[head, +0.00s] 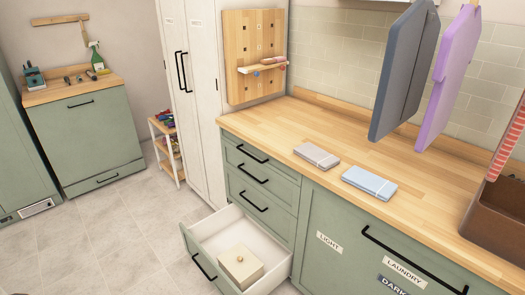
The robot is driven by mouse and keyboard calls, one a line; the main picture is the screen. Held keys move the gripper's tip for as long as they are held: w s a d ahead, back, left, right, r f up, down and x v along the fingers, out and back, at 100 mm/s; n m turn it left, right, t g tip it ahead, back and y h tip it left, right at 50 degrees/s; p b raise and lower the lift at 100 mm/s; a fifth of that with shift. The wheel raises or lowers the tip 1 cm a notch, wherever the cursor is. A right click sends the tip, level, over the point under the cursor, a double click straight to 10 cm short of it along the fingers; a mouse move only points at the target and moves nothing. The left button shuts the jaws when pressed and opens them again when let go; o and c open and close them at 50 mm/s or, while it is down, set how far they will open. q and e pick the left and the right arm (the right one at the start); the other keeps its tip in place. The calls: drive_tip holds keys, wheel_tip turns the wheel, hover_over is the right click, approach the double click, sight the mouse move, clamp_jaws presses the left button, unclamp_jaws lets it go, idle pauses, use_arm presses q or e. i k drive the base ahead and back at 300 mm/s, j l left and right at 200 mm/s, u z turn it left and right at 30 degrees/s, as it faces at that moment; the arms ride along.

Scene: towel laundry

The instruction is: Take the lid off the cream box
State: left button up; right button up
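The cream box (236,275) sits inside the open bottom drawer (203,242) of the green cabinet. Its lid (241,262) is on top and has a small round tan knob (240,259). The lid looks seated on the box. Neither of my grippers shows in the head view, so I cannot see where they are relative to the box.
The drawer juts out over the tiled floor, which is clear on the left. A grey-beige folded towel (317,155) and a light blue one (369,183) lie on the wooden counter (330,125). Grey (405,75) and lilac (448,75) pieces hang above. A brown basket (497,222) stands right.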

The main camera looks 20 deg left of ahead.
sight(241, 264)
drive_tip(key=i+j+u, duration=0.1)
drive_tip(key=j+u, duration=0.15)
drive_tip(key=u, duration=0.15)
drive_tip(key=i+j+u, duration=0.15)
drive_tip(key=u, duration=0.25)
drive_tip(key=i+j+u, duration=0.15)
drive_tip(key=u, duration=0.25)
drive_tip(key=z, duration=0.4)
